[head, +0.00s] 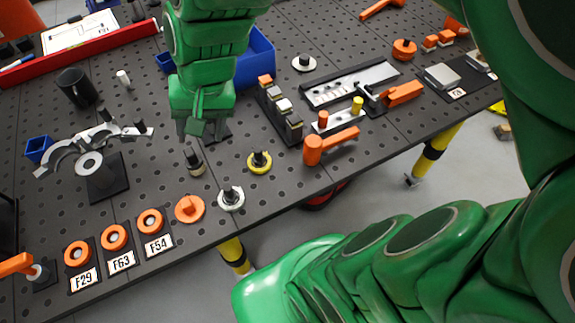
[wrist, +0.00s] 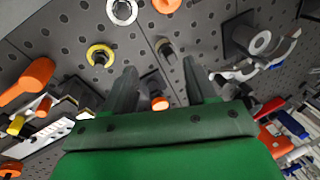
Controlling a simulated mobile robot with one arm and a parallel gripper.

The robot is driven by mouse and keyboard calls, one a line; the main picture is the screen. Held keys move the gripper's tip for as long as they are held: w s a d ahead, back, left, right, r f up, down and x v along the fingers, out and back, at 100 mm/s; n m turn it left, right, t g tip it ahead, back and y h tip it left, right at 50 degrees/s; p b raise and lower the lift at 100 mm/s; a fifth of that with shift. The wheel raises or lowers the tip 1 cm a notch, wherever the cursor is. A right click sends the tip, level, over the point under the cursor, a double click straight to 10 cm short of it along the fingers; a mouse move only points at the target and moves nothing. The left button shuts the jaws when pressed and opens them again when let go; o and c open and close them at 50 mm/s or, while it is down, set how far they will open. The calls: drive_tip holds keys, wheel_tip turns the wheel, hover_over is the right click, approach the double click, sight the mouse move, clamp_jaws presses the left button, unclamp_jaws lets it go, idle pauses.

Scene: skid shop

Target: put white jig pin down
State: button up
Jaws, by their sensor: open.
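A small white upright cylinder (head: 123,79), which looks like the white jig pin, stands on the black perforated bench beside a dark mug at upper left. My gripper (head: 200,130) points down over the middle of the bench, apart from that pin and to its right. In the wrist view my gripper (wrist: 159,66) has its two fingers spread with nothing held between them. A small orange-ended piece (wrist: 160,103) shows beyond the fingers, near a dark plate. I cannot pick out the white pin in the wrist view.
A mug (head: 76,88), a grey curved part on a black stand (head: 108,185) and a blue bin (head: 255,58) surround the arm. A yellow ring (head: 260,162) and white ring (head: 231,198) lie near the front edge. A fixture with a yellow pin (head: 357,105) sits right.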

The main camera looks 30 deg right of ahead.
drive_tip(key=s+d+f+n+g+h, duration=0.2)
drive_tip(key=s+d+g, duration=0.1)
drive_tip(key=s+d, duration=0.7)
drive_tip(key=s, duration=0.4)
drive_tip(key=shift+s+f+n+h, duration=0.15)
drive_tip(key=shift+s+n+h, duration=0.15)
drive_tip(key=shift+n+h, duration=0.1)
